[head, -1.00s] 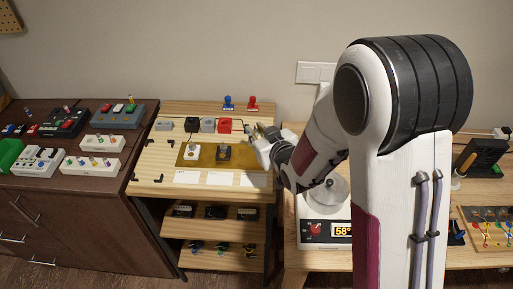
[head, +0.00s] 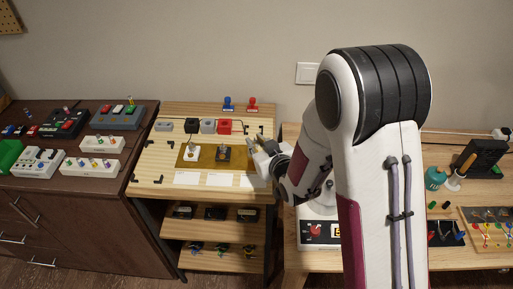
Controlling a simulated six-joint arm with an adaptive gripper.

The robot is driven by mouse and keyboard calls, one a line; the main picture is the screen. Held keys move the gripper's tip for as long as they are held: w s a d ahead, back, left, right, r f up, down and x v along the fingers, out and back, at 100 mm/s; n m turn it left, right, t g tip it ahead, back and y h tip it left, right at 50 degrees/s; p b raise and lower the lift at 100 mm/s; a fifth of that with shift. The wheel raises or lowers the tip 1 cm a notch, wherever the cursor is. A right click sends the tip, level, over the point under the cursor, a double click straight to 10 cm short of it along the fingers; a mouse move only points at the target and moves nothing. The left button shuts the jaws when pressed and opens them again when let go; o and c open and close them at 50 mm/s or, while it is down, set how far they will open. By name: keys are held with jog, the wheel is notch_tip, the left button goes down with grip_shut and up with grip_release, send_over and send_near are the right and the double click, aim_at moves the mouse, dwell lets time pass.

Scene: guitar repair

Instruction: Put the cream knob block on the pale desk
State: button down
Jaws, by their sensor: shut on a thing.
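My gripper (head: 257,145) is at the right end of the tan mat (head: 208,156), low over the pale wooden desk (head: 152,181). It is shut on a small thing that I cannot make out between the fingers. On the mat stand a whitish block with a dark knob (head: 191,154) at the left and a dark block with a knob (head: 224,154) to its right, both apart from my gripper. I cannot tell whether the whitish one or the held thing is the cream knob block.
Grey, black and red blocks (head: 224,127) line the desk behind the mat. Blue and red stamp-like pieces (head: 252,104) stand at its back edge. White cards (head: 187,178) lie in front of the mat. A dark cabinet (head: 60,215) stands left; a wooden bench (head: 440,205) stands right.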

jog(key=shift+f, duration=1.25)
jog(key=shift+f, duration=0.1)
jog(key=c, duration=2)
grip_release()
jog(key=shift+o, duration=0.2)
jog(key=shift+f, duration=0.1)
jog(key=shift+s, duration=0.1)
jog(key=shift+f+v, duration=0.15)
jog(key=shift+v, duration=1.8)
jog(key=shift+f+v, duration=0.1)
jog(key=shift+v, duration=1.8)
jog(key=shift+d, duration=0.1)
